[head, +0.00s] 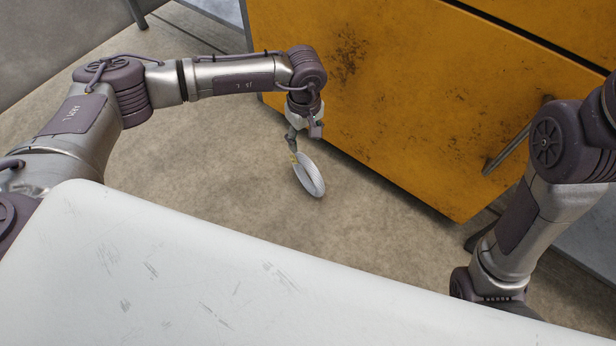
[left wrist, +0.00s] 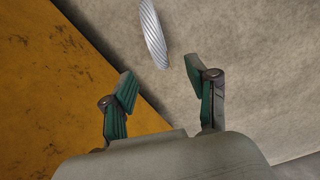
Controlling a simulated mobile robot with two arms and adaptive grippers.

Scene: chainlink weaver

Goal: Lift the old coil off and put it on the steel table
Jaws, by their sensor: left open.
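The coil, a pale grey-white ring (head: 310,176), shows below my left gripper in the head view, tilted on edge over the floor. In the left wrist view the coil (left wrist: 153,33) is a ribbed, curved silvery band beyond the fingertips. My left gripper (head: 293,152) points down. In the left wrist view my left gripper (left wrist: 160,76) is open, its green-padded fingers apart with nothing between them. I cannot tell whether the coil hangs in the air or touches the floor. My right gripper is out of view. I cannot make out the steel table for certain.
A large worn yellow machine panel (head: 400,110) stands just behind and right of my left gripper, with a metal bar handle (head: 508,150) on it. Bare concrete floor (head: 220,150) lies open to the left of the coil.

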